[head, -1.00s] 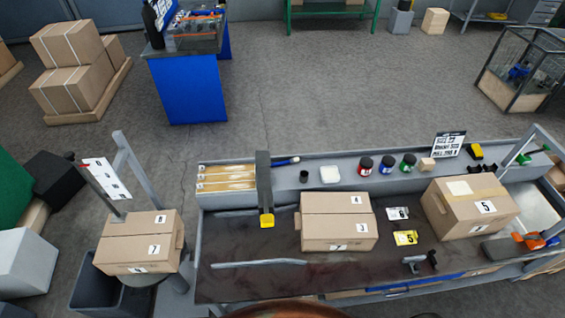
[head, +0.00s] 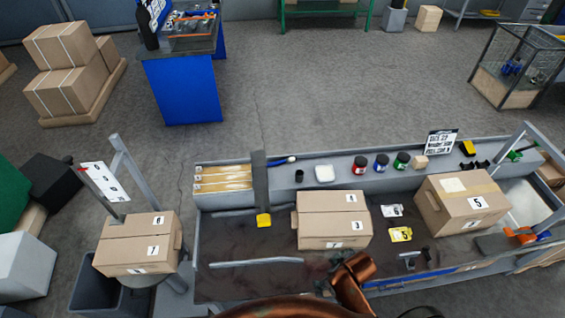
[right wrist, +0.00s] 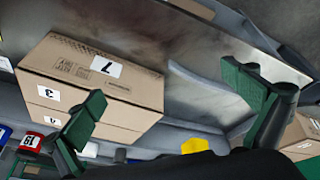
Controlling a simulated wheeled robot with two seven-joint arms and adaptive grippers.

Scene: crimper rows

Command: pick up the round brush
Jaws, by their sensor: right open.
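A slim blue-handled tool (head: 283,160) lies at the back ledge of the bench, just right of a grey upright post. It looks like the round brush, but it is too small to be sure, and the post may hide part of it. My right gripper (right wrist: 168,92) shows in the right wrist view with its two green-padded fingers wide apart and nothing between them. It is near the carton marked 7 and 3 (right wrist: 95,85), which also stands mid-bench in the head view (head: 333,220). My left gripper is in neither view.
The grey post (head: 260,185) with a yellow foot (head: 263,220) stands beside the tool. Several jars, including a red-labelled one (head: 360,164), and a white block (head: 324,172) line the ledge. Another carton (head: 462,203) stands at right. The bench's left front is mostly clear.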

